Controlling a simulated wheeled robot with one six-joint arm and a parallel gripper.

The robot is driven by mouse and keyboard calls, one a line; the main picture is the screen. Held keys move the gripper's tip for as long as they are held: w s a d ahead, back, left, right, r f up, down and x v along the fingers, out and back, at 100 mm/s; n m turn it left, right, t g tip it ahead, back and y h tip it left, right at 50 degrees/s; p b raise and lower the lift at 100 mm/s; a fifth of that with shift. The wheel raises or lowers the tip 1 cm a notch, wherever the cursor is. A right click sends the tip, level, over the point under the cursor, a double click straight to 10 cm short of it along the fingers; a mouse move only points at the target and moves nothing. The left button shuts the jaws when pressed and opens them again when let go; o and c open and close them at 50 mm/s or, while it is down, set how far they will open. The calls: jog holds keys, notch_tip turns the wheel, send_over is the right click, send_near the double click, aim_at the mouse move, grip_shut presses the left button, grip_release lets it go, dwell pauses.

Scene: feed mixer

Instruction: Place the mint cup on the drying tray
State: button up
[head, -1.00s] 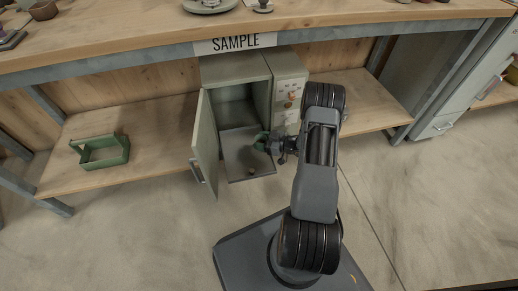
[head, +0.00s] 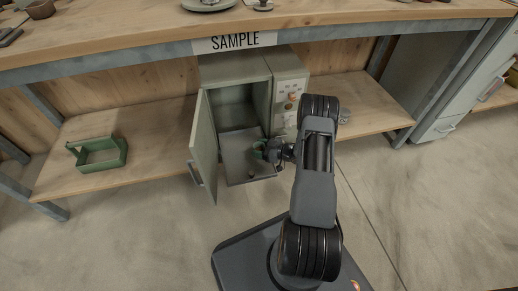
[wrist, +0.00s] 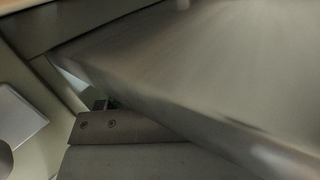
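The mint cup (head: 259,149) is a small green shape at the tip of my gripper (head: 265,151) in the head view. My gripper appears shut on it, though the fingers are small and partly hidden there. The drying tray (head: 238,165) is a flat grey tray reaching out of the open grey-green cabinet. The cup is over or at the tray's right part; I cannot tell whether it touches. The wrist view shows a grey slanted surface, likely the tray (wrist: 215,70), very close; the cup is not clearly seen there.
The cabinet door (head: 203,150) stands open left of the tray. A control panel (head: 290,95) with knobs is on the cabinet's right. A green open carrier (head: 97,153) sits on the lower shelf at left. The bench top (head: 130,35) lies above.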

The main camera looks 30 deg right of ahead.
jog(key=o, duration=0.4)
jog(key=shift+c, duration=0.2)
jog(key=shift+r, duration=0.25)
jog(key=p+v, duration=0.3)
jog(key=v, duration=0.9)
jog(key=shift+p, duration=0.4)
